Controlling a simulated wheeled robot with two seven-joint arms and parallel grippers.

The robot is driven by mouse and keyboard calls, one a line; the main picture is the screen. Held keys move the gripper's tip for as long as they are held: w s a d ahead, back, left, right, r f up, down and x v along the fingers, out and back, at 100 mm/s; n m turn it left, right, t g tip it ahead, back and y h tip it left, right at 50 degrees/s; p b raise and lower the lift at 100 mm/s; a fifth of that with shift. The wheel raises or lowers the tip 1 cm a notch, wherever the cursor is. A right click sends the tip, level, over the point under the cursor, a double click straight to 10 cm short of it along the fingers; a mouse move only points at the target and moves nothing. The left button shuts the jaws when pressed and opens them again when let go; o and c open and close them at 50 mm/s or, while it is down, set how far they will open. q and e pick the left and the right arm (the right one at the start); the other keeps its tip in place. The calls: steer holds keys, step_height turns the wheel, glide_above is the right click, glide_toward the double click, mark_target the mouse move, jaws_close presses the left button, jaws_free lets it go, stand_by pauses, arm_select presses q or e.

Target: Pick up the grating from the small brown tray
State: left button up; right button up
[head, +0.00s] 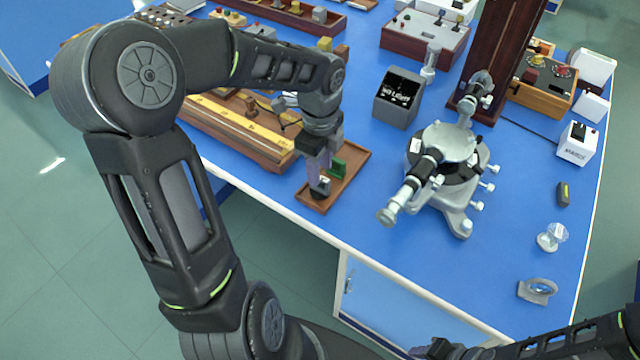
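The small brown tray (351,178) lies near the front edge of the blue bench. My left gripper (318,180) points down over its left part. At its fingertips is a small dark piece with a pale face (321,188), low over or on the tray; it may be the grating, and I cannot tell if the fingers hold it. A green block (337,167) stands in the tray just right of the fingers. My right gripper (436,350) shows only partly at the bottom edge, away from the tray; its fingers are unclear.
A spectrometer (448,150) stands right of the tray, with a black-faced grey box (398,97) behind. A wooden rail with a yellow scale (240,125) lies left of the tray, beside my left arm. Blue bench top is clear between tray and spectrometer.

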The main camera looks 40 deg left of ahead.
arm_select(q)
step_height(320, 180, down, 5)
steer(key=shift+f, duration=0.1)
steer(key=shift+c, duration=0.4)
stand_by(0.3)
jaws_close()
stand_by(0.5)
